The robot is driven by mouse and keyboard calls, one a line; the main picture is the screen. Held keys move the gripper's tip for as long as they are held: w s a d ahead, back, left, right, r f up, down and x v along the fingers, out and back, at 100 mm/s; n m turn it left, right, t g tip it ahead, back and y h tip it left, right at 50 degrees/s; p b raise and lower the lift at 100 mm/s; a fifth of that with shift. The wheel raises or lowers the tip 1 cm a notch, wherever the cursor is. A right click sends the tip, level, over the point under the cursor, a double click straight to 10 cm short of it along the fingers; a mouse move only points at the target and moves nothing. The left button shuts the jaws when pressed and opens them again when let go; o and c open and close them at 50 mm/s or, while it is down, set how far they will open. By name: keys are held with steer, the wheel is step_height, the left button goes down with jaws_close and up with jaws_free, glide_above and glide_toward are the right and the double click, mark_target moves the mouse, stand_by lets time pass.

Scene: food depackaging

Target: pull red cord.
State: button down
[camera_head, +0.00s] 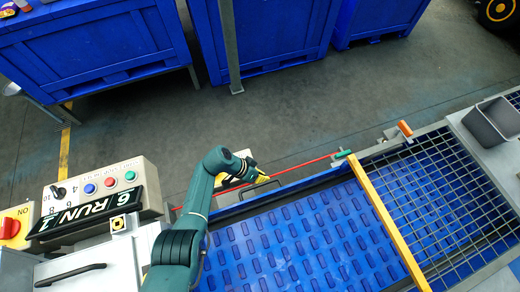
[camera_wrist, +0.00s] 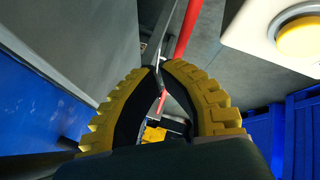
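The red cord (camera_head: 303,164) runs taut along the far side of the blue conveyor, from near the control box to a green fitting (camera_head: 343,154). It also shows in the wrist view (camera_wrist: 184,30), slanting down towards my fingertips. My gripper (camera_head: 262,177) is beside the conveyor, at the cord in the head view. In the wrist view its yellow ridged fingers (camera_wrist: 160,66) bow inward, tips close together with a narrow gap. The cord lines up with this gap and a bit of red shows below it. I cannot tell whether the tips touch the cord.
A grey bar (camera_wrist: 155,48) passes close to the fingertips. A white box with a yellow button (camera_wrist: 300,38) is at upper right in the wrist view. The conveyor (camera_head: 290,240), control box (camera_head: 100,192) and blue crates (camera_head: 95,45) surround the open floor (camera_head: 300,115).

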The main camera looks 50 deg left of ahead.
steer(key=shift+f, duration=0.1)
stand_by(1.1)
steer(key=shift+f+b, duration=0.35)
steer(key=shift+b, duration=0.2)
steer(key=shift+f+b, duration=1.85)
stand_by(1.2)
steer(key=shift+d+r, duration=0.1)
steer(key=shift+r+p, duration=1.85)
steer(key=shift+r, duration=0.3)
steer(key=shift+r+p, duration=2.1)
steer(key=shift+r, duration=0.45)
